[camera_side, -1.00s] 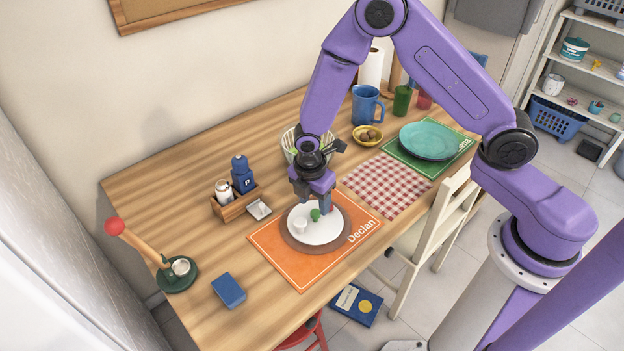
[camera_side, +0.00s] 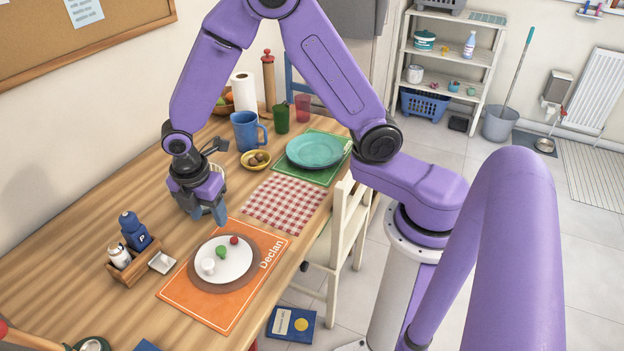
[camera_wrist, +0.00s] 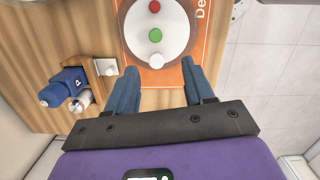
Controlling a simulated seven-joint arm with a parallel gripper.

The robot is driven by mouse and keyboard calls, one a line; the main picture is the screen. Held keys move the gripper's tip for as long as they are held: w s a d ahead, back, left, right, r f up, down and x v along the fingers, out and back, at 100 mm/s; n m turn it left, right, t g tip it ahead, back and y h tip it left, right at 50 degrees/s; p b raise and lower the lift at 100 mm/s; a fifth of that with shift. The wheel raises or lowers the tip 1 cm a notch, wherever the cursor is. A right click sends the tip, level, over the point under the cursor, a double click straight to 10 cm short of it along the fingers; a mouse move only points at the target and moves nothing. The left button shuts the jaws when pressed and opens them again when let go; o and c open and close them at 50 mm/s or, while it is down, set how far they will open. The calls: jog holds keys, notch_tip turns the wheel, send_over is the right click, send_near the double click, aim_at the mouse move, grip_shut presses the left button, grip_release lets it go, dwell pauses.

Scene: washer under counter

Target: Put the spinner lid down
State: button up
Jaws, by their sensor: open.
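My gripper (camera_side: 208,214) is open and empty, low over the table near the far left edge of the orange placemat. In the wrist view its two blue fingers (camera_wrist: 160,76) are spread with nothing between them. A white disc (camera_side: 236,261), like a plate, lies on a brown round mat, with red, green and white small items on it. It also shows ahead of the fingers in the wrist view (camera_wrist: 174,38). A clear bowl (camera_side: 217,166) is mostly hidden behind my gripper. I cannot make out a separate spinner lid.
A checked cloth (camera_side: 284,203), yellow bowl (camera_side: 256,160), blue mug (camera_side: 246,131) and teal plate (camera_side: 315,151) lie beyond.

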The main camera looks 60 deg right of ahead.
jog(key=s+d+r+m, duration=0.2)
jog(key=s+r, duration=0.2)
jog(key=s, duration=0.4)
jog(key=s+d+r+m+y, duration=0.1)
jog(key=s+d+r+m, duration=0.1)
jog(key=s, duration=0.6)
jog(key=s+d+r+m, duration=0.3)
jog(key=s+r, duration=0.3)
jog(key=s, duration=0.2)
jog(key=shift+s+d+y, duration=0.4)
jog(key=shift+d, duration=0.3)
